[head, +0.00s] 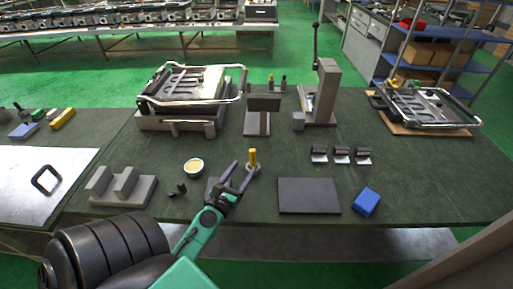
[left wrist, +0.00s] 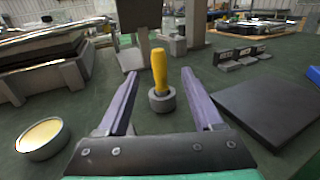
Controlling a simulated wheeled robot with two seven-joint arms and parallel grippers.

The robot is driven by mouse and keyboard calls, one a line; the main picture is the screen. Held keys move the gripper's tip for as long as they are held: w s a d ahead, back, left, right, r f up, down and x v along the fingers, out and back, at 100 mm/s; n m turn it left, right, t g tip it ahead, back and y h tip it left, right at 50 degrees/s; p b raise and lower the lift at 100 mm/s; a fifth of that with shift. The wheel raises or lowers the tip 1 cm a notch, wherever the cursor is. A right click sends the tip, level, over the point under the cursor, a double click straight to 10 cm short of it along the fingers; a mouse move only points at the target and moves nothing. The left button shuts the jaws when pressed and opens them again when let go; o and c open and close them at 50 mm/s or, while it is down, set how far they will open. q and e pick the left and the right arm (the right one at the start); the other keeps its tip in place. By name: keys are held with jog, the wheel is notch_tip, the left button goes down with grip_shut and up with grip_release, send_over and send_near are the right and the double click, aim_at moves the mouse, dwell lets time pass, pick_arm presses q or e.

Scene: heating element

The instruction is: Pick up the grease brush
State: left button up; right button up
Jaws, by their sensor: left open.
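The grease brush (head: 253,158) has a yellow handle and stands upright in a small round grey holder (left wrist: 161,100) on the green table. It also shows in the left wrist view (left wrist: 159,70), straight ahead between my fingers. My left gripper (head: 240,174) is open, its two purple fingers pointing at the brush. In the left wrist view the fingers (left wrist: 158,88) lie to the left and right of the brush and holder. Nothing is held. The brush's bristles are hidden in the holder. My right gripper is not in view.
A round grease tin (head: 194,168) stands left of my left gripper. A dark flat plate (head: 309,196) and a blue block (head: 366,202) lie to the right. A grey stand (head: 257,122) rises behind the brush. A grey notched block (head: 124,199) sits at the left.

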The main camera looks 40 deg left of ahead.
aim_at(252, 153)
pick_arm(q)
jog(key=w, duration=0.1)
jog(key=w+r+p, duration=0.1)
jog(key=w+a, duration=0.1)
jog(key=shift+w+r, duration=0.2)
jog(key=shift+w, duration=0.2)
jog(key=x, duration=0.5)
jog(key=f+p+x, duration=0.1)
jog(key=x, duration=0.1)
jog(key=shift+w+a, duration=0.2)
jog(key=shift+w, duration=0.2)
grip_shut()
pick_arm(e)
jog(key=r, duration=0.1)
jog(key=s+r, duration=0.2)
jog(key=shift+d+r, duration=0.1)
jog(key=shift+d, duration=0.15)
